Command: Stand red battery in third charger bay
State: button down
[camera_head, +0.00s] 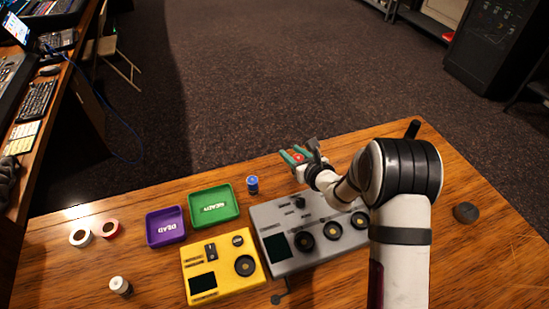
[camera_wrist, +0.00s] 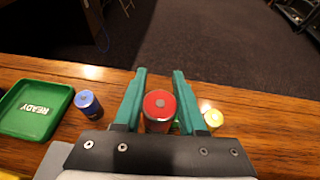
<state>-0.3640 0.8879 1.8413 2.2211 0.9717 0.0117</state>
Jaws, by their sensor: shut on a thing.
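My gripper (camera_head: 296,157) is shut on the red battery (camera_wrist: 160,108), which sits between the green fingers with its red end and grey tip facing the wrist camera. In the head view the red battery (camera_head: 298,157) shows as a small red patch between the fingers, beyond the grey charger's far edge. The grey charger (camera_head: 276,219) has a dark screen and a row of three round, black-rimmed bays: left (camera_head: 304,241), middle (camera_head: 333,230) and right (camera_head: 360,220). My arm stands close beside the right bay. The battery's lower part is hidden in both views.
A blue battery (camera_head: 252,185) stands by the green READY tray (camera_head: 237,207). A purple DEAD tray (camera_head: 150,224) and a yellow device (camera_head: 190,266) are left of the charger. A yellow-topped cylinder (camera_wrist: 213,118) is right of my fingers. A white cylinder (camera_head: 120,286) stands at front left.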

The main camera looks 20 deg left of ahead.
jog(key=d+r, duration=0.3)
jog(key=d, duration=0.2)
jog(key=s+d+n+g+y, duration=0.3)
jog(key=s+n+g, duration=0.2)
jog(key=s, duration=1.3)
jog(key=shift+w+d+f, duration=0.1)
jog(key=shift+w+f, duration=0.05)
jog(key=shift+f, duration=1.3)
jog(key=shift+w+f, duration=0.15)
jog(key=shift+f, duration=1.3)
jog(key=shift+f, duration=0.65)
jog(key=c, duration=0.8)
grip_release()
jog(key=shift+o, duration=0.2)
jog(key=v, duration=1.1)
jog(key=shift+s, duration=0.15)
jog(key=shift+r, duration=0.2)
